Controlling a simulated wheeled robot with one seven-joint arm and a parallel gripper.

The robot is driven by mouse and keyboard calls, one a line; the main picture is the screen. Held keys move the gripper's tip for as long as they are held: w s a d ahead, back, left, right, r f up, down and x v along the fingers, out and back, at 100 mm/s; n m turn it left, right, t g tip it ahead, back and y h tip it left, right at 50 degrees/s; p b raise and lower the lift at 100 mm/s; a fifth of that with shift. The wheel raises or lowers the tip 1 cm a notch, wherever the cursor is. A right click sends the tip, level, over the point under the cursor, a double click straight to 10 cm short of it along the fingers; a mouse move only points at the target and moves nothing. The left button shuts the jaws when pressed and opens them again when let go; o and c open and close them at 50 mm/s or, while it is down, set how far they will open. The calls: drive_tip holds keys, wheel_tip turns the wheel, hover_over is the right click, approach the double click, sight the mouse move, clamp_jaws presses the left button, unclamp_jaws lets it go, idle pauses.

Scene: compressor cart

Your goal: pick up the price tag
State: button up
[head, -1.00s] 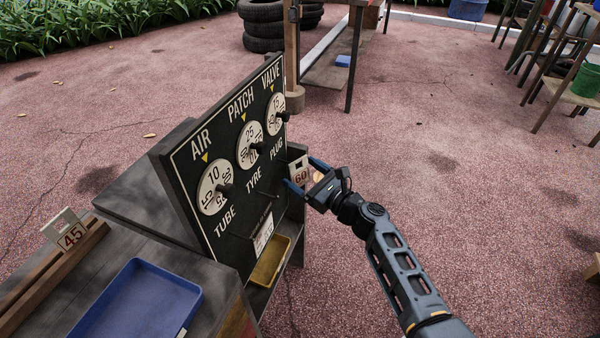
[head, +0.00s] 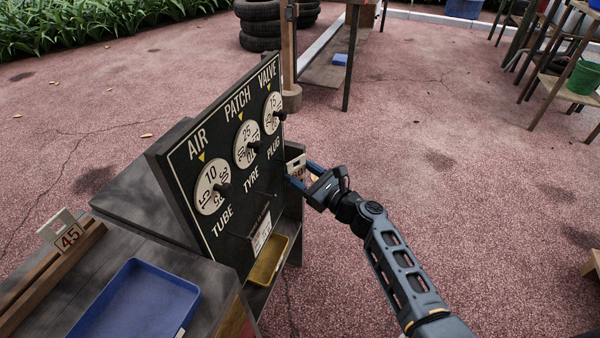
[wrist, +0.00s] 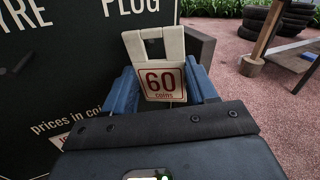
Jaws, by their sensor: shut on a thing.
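A pale price tag with a square opening in its upper part and "60 coins" in red on its face (wrist: 164,82) stands between my gripper's blue fingers in the wrist view. In the head view the tag (head: 297,163) is beside the right edge of the black price board, partly hidden by the fingers. My gripper (head: 301,177) is shut on the tag, one finger at each side of it; it also shows in the wrist view (wrist: 162,90). I cannot tell whether the tag still touches its support.
The black board (head: 217,232) with dials and pegs is close left of my gripper. A card hangs low on it above a yellow tray (head: 265,268). A "45" tag (head: 66,236) stands in a wooden rail behind a blue tray (head: 140,305). Open paving lies to the right.

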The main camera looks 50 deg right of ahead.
drive_tip(key=shift+s+d+r, duration=0.1)
drive_tip(key=shift+s+r, duration=0.25)
drive_tip(key=shift+r, duration=0.1)
wheel_tip(320, 180, up, 7)
drive_tip(key=p, duration=0.3)
drive_tip(key=c, duration=0.3)
drive_tip(key=s+d, duration=0.2)
drive_tip(key=s, duration=0.4)
drive_tip(key=s+d, duration=0.2)
drive_tip(key=s, duration=0.4)
drive_tip(key=s+d+f, duration=0.1)
drive_tip(key=s+d, duration=0.1)
drive_tip(key=s, duration=0.4)
drive_tip(key=shift+d, duration=0.3)
clamp_jaws()
